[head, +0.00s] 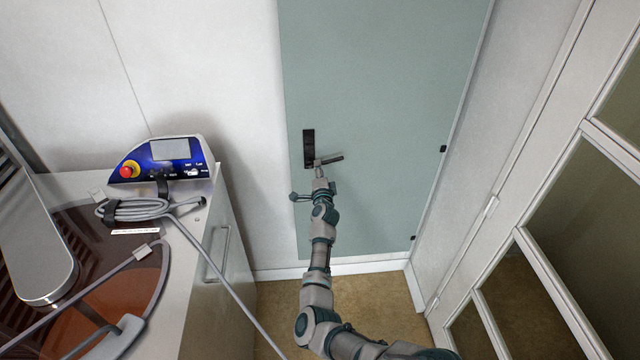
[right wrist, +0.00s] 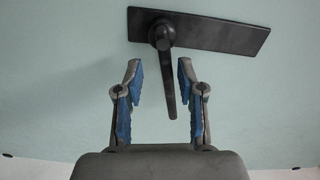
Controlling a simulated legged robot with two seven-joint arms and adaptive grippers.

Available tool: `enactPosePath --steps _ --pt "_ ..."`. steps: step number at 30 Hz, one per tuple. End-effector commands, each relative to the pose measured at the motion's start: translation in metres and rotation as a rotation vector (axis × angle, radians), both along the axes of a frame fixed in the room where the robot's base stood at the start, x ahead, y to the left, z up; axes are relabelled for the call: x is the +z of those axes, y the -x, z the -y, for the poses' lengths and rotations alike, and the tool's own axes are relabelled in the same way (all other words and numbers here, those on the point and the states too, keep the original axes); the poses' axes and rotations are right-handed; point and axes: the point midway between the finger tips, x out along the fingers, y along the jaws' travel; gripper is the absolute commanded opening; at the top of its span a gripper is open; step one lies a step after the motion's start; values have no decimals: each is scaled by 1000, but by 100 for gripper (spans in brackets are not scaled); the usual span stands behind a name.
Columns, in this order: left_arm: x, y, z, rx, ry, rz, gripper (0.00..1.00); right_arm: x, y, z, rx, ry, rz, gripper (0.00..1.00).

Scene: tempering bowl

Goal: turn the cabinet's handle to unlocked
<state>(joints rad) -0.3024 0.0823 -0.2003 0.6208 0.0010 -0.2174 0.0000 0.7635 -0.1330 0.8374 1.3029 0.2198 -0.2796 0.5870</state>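The cabinet door (head: 380,80) is a flat pale green panel. Its black handle has an upright backplate (head: 308,146) and a lever (head: 332,159) that points right, roughly level, in the head view. In the right wrist view the backplate (right wrist: 225,36) lies across the top and the lever (right wrist: 170,85) points down. My right gripper (head: 319,177) is just below the handle in the head view. In the right wrist view the gripper (right wrist: 158,74) is open, with the lever between its blue-padded fingers, closer to the right finger; contact is unclear. My left gripper is not in view.
A counter (head: 215,275) stands at the left with a blue control box (head: 165,160), a coiled grey cable (head: 140,208) and a trailing cord. A white-framed glazed door (head: 560,190) stands at the right. Brown floor shows below the cabinet.

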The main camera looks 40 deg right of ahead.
Motion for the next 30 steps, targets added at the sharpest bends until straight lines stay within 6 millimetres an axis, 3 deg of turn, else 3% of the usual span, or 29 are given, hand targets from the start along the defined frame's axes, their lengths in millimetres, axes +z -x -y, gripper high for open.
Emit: enactPosePath --steps 6,12,30 --pt "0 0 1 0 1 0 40 -3 39 -25 2 -3 -2 39" --pt "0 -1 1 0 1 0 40 -4 65 -42 2 -4 -3 39" --pt "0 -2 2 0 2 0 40 -3 74 -47 2 -3 -3 39"
